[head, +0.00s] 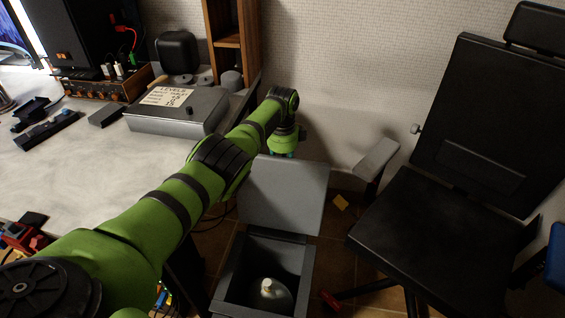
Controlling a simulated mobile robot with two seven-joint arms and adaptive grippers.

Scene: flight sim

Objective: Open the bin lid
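The grey bin (228,290) stands on the floor between the desk and the chair. Its lid (285,195) is raised, standing nearly upright at the back of the bin, and the mouth is open. A pale bottle-like object (272,291) lies inside. My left arm reaches in from the lower left, over the desk edge, to the far side of the lid. My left gripper (284,154) points down behind the lid's top edge; its fingers are hidden by the lid, so I cannot tell whether it touches it. My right gripper is not in view.
A black office chair (435,225) stands close on the right, its armrest (377,158) near the lid. The desk (75,170) on the left holds a grey box (178,110) and electronics. A wall (340,70) is behind.

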